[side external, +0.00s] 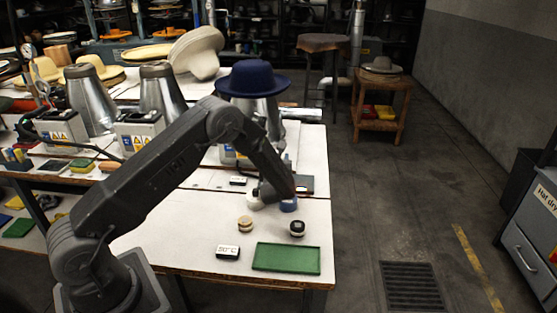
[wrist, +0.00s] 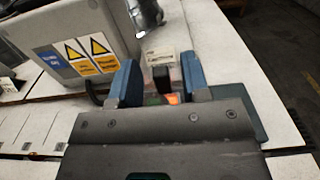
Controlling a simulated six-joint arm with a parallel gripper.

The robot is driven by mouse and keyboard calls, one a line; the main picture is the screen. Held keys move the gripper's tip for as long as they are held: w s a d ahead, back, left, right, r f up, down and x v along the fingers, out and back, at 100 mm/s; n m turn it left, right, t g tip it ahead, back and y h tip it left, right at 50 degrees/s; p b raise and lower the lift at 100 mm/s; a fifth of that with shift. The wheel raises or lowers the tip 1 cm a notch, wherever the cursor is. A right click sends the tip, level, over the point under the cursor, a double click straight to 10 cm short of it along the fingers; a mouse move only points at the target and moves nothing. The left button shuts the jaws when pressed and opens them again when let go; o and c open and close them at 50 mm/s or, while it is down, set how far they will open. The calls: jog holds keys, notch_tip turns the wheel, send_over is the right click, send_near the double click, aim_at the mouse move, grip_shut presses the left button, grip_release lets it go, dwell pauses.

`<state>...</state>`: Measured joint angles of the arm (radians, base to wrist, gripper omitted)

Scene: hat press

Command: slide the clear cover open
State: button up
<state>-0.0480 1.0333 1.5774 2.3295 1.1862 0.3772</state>
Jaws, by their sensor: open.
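My gripper (wrist: 160,68) points at the table with its two blue fingers apart. In the side view my gripper (side external: 272,201) is low over the far right part of the white table. Between the fingers in the wrist view are a small black upright piece (wrist: 157,84) and an orange-red lit spot (wrist: 173,98). I cannot tell whether the fingers touch the black piece. A dark flat panel (wrist: 248,108) shows beside the right finger; it also shows past my gripper in the side view (side external: 306,184). I cannot make out the clear cover; my gripper hides much of this spot.
A grey box with yellow warning labels (wrist: 72,50) stands close to the left finger. A small caution card (wrist: 161,58) stands just beyond the fingertips. A green tray (side external: 286,258), a temperature display (side external: 228,252) and small round items (side external: 297,228) lie nearer on the table.

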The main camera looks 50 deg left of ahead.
jog(key=shift+a, duration=0.1)
jog(key=shift+c, duration=0.4)
grip_shut()
jog(key=shift+w, duration=0.1)
